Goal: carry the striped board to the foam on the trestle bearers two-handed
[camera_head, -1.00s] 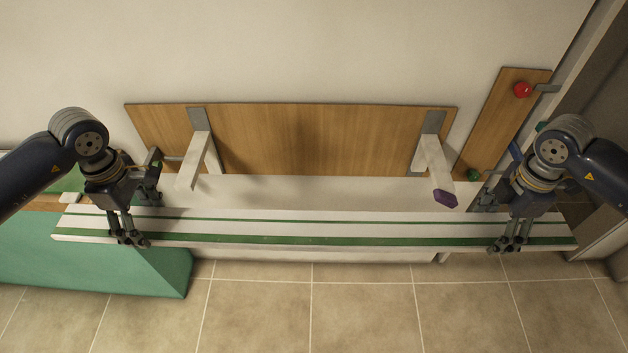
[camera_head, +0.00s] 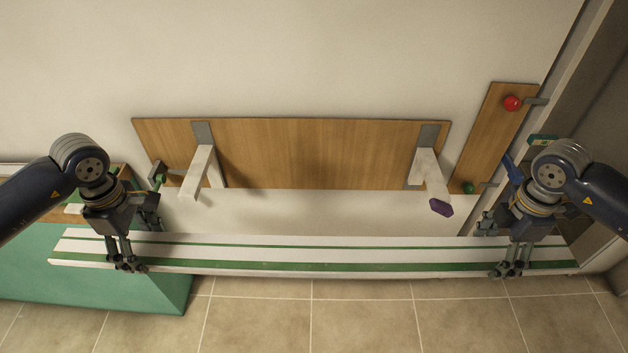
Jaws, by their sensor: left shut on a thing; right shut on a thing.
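The striped board (camera_head: 310,254), long and white with green stripes along its length, lies across the lower middle of the head view, nearly level from side to side. My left gripper (camera_head: 128,258) is shut on the board near its left end. My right gripper (camera_head: 512,265) is shut on it near its right end. The board hangs in front of the wall, apart from the wall brackets.
A narrower panel (camera_head: 490,135) has a red knob (camera_head: 512,103). A green block (camera_head: 90,285) stands lower left. Tiled floor (camera_head: 350,325) is clear.

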